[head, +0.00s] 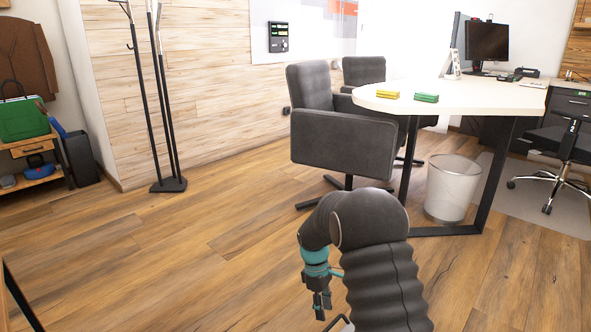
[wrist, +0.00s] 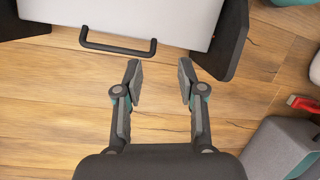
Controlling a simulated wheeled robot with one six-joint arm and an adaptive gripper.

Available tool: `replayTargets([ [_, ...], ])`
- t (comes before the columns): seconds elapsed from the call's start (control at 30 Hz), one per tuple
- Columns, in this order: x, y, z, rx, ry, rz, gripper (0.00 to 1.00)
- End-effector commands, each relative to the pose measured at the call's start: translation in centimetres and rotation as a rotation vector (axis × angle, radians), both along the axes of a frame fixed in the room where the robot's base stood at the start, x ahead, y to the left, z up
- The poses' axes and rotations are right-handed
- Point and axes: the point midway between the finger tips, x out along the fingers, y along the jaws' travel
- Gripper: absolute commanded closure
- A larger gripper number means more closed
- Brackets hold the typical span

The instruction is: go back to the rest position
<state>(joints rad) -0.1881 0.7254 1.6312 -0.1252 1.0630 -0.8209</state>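My gripper (head: 322,303) hangs at the lower middle of the head view, in front of my dark arm, above the wooden floor. In the wrist view my gripper (wrist: 158,80) points towards a white panel with a black handle (wrist: 118,47). Its two fingers are spread apart, with bare floor showing between them. Nothing is held between the fingers.
A coat stand (head: 168,185) is at the left. The floor (head: 200,240) between is clear.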

Motion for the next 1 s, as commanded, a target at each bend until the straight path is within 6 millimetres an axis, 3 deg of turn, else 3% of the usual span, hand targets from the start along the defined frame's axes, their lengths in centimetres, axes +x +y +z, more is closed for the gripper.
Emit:
replayTargets([
  [0.1, -2.1, -0.6, 3.9, -0.014, -0.055, -0.159, 0.61],
  [0.4, -7.4, -2.1, 11.9, -0.021, -0.177, -0.497, 0.61],
  [0.7, -13.3, -3.6, 18.7, 0.006, -0.286, -0.757, 0.61],
  [1.0, -19.3, -4.9, 24.0, 0.061, -0.39, -0.937, 0.61],
])
